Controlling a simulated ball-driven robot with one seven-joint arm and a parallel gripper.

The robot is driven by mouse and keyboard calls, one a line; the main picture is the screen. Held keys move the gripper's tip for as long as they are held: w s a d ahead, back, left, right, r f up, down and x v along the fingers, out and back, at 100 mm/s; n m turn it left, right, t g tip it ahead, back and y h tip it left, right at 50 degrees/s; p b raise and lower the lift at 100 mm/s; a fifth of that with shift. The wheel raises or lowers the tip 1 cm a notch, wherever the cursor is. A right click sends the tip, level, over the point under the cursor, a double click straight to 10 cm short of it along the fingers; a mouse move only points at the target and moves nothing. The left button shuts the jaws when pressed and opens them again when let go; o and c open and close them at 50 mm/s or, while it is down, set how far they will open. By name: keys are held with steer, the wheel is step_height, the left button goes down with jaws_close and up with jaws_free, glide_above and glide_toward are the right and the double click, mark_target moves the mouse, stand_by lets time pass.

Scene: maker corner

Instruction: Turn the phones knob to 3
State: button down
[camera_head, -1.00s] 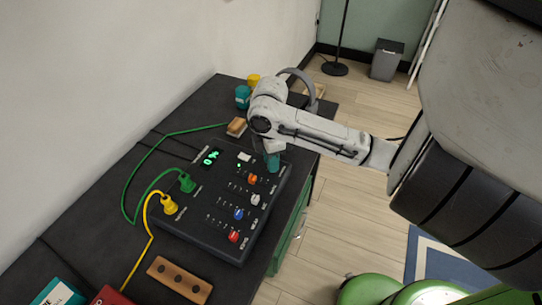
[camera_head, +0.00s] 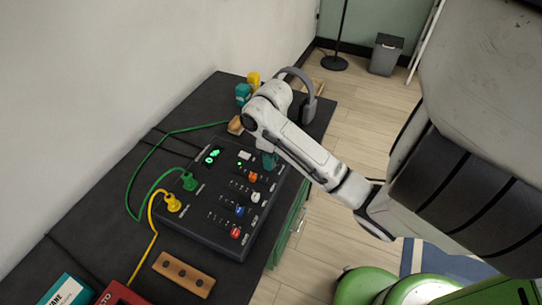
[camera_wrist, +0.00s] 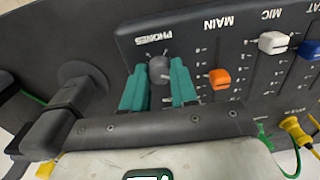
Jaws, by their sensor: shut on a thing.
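The phones knob (camera_wrist: 160,70) is a small dark grey round knob beside the PHONES label on the black mixer panel (camera_wrist: 225,62). My gripper (camera_wrist: 159,66) has its two teal fingers on either side of the knob, shut on it. The knob's pointer and scale cannot be made out. In the head view, my gripper (camera_head: 270,160) is at the far right corner of the mixer (camera_head: 200,228), and my fingers hide the knob there. A small green display (camera_head: 211,154) is lit on the panel, too small to read surely.
Orange (camera_head: 253,177), white (camera_head: 256,198), blue (camera_head: 239,211) and red (camera_head: 235,232) sliders line the panel near the knob. Green (camera_head: 188,181) and yellow (camera_head: 172,203) plugs stand at its left. Headphones (camera_head: 309,100) are behind my arm. A wooden block (camera_head: 184,274) lies in front.

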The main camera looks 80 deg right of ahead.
steer(key=shift+m, duration=0.4)
steer(key=c, duration=0.9)
jaws_free()
step_height(320, 180, up, 11)
steer(key=p, duration=0.6)
steer(key=shift+d+f, duration=0.1)
steer(key=shift+d, duration=0.05)
steer(key=shift+s, duration=0.1)
